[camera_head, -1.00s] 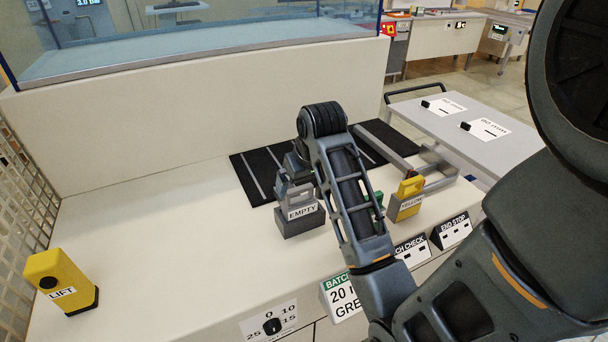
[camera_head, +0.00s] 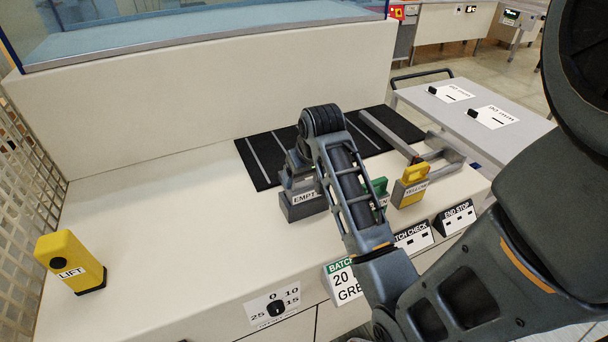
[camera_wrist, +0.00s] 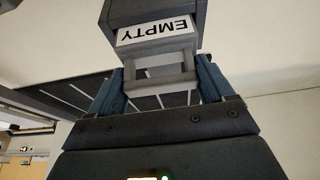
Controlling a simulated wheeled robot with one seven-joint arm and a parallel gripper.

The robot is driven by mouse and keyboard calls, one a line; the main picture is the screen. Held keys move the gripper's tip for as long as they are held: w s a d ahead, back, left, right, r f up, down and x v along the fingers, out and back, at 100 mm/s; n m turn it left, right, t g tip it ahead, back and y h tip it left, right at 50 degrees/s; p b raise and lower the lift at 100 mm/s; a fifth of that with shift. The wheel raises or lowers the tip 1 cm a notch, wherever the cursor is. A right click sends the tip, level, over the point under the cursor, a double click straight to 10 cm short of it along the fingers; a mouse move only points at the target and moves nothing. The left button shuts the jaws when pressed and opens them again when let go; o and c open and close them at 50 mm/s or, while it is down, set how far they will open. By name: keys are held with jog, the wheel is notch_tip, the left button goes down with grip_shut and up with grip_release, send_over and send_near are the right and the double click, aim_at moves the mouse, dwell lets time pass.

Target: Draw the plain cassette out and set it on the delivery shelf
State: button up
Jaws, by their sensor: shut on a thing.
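The plain grey cassette (camera_head: 292,181) is at the block labelled EMPTY (camera_head: 302,208) on the cream counter. In the wrist view its grey frame-like handle (camera_wrist: 160,83) is between my two blue-grey fingers, with the EMPTY label (camera_wrist: 158,31) beyond it. My gripper (camera_wrist: 160,92) is shut on this handle; in the head view my gripper (camera_head: 298,165) is partly hidden behind my own arm. The cassette appears still seated at the block; I cannot see any gap below it. No delivery shelf is marked in view, and I cannot tell which surface it is.
A striped black mat (camera_head: 262,160) and a metal rail lie behind. A yellow LIFT post (camera_head: 72,262) stands left. A grey trolley (camera_head: 440,112) is at right.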

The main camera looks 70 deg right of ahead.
jog(key=c, duration=0.5)
jog(key=shift+r, duration=3.5)
